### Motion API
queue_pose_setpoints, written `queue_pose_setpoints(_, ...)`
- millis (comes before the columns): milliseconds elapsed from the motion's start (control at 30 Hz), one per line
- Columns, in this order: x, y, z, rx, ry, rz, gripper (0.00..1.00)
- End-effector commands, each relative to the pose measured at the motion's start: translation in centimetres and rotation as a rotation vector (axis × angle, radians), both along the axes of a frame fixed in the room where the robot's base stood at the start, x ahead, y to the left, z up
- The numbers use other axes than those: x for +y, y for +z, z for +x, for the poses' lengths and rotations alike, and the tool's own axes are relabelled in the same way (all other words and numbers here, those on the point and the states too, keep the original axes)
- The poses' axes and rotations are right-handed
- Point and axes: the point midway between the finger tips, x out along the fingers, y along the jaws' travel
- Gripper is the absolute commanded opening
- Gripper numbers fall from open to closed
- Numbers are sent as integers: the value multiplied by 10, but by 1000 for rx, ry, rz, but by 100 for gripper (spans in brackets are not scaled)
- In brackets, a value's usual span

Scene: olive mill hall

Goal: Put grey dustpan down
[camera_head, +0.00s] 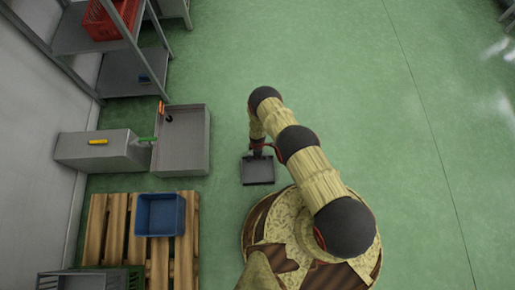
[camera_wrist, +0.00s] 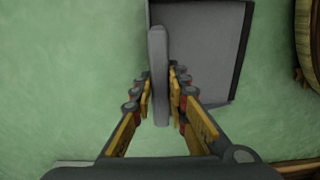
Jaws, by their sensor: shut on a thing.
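The grey dustpan (camera_head: 258,170) shows in the head view just left of my round base, over the green floor. In the wrist view its flat grey pan (camera_wrist: 205,45) with a dark rim is at the top, and its grey handle (camera_wrist: 158,75) runs down between the fingers. My gripper (camera_wrist: 160,90) is shut on the handle. In the head view my gripper (camera_head: 258,149) is mostly hidden under my arm. I cannot tell whether the pan touches the floor.
A wooden pallet (camera_head: 101,225) bearing a blue crate (camera_head: 160,215) lies left. Behind it stand a grey tray (camera_head: 182,160) and a grey box (camera_head: 90,150). A metal shelf (camera_head: 75,35) holds a red crate (camera_head: 110,18). Green floor (camera_head: 330,60) is clear ahead and right.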

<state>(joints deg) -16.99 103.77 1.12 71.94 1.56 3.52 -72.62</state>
Motion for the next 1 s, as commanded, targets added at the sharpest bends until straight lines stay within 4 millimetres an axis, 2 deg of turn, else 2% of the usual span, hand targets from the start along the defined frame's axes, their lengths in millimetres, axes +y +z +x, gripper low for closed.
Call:
queue_pose_setpoints(33,0,-5,1,-2,0,1,0)
queue_pose_setpoints(367,0,-5,1,-2,0,1,0)
queue_pose_setpoints(400,0,-6,1,-1,0,1,16)
queue_pose_setpoints(700,0,-6,1,-1,0,1,33)
queue_pose_setpoints(1000,0,-5,1,-2,0,1,34)
